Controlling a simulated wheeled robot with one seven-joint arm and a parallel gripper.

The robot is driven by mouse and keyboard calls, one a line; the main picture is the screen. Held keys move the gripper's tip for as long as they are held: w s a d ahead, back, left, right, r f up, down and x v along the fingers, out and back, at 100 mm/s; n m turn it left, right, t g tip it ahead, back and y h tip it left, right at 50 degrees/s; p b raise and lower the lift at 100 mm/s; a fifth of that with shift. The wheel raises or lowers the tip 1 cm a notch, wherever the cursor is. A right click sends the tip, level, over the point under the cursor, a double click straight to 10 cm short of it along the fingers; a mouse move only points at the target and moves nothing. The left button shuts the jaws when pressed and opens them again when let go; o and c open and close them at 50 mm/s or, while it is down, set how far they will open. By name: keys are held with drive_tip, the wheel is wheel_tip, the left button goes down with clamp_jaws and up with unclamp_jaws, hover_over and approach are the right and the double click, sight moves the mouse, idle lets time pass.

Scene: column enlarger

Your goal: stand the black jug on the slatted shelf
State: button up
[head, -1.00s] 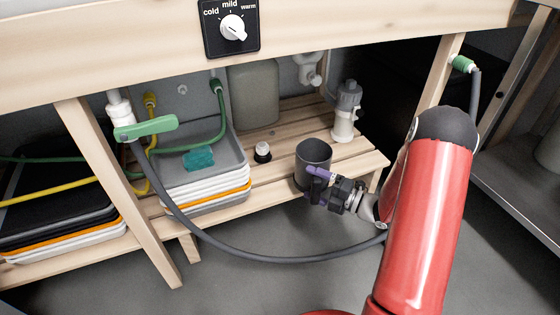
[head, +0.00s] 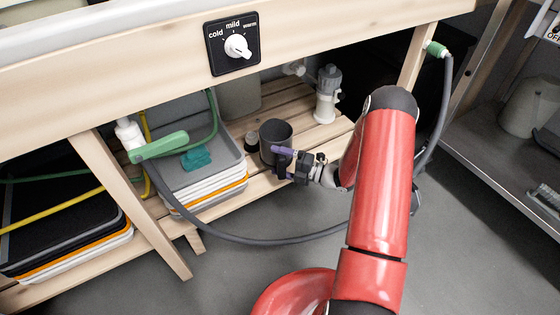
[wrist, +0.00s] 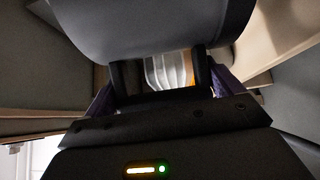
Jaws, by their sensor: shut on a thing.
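The black jug (head: 276,135) is upright, open end up, over the front part of the slatted shelf (head: 293,99) under the bench. My gripper (head: 283,160) is shut on the jug at its near side. In the wrist view the jug's dark wall (wrist: 150,30) fills the top, with the gripper fingers (wrist: 158,75) below it. The jug's base is partly hidden by the gripper, and I cannot tell whether it touches the slats.
A small dark bottle (head: 251,143) stands just left of the jug. Stacked trays (head: 208,190) are farther left, and a grey-and-white filter canister (head: 327,95) is behind right. A grey hose (head: 250,237) loops in front. The bench's front beam (head: 150,75) hangs above.

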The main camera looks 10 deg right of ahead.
drive_tip(key=shift+f+b, duration=1.7)
drive_tip(key=shift+f, duration=1.2)
drive_tip(key=shift+f, duration=0.6)
drive_tip(key=o, duration=1.7)
drive_tip(key=shift+o, duration=0.2)
drive_tip(key=shift+s+d, duration=0.1)
drive_tip(key=v, duration=0.7)
drive_tip(key=shift+d+p, duration=0.35)
drive_tip(key=shift+s, duration=0.2)
drive_tip(key=v, duration=0.7)
drive_tip(key=shift+s+d, duration=0.15)
drive_tip(key=shift+d, duration=0.2)
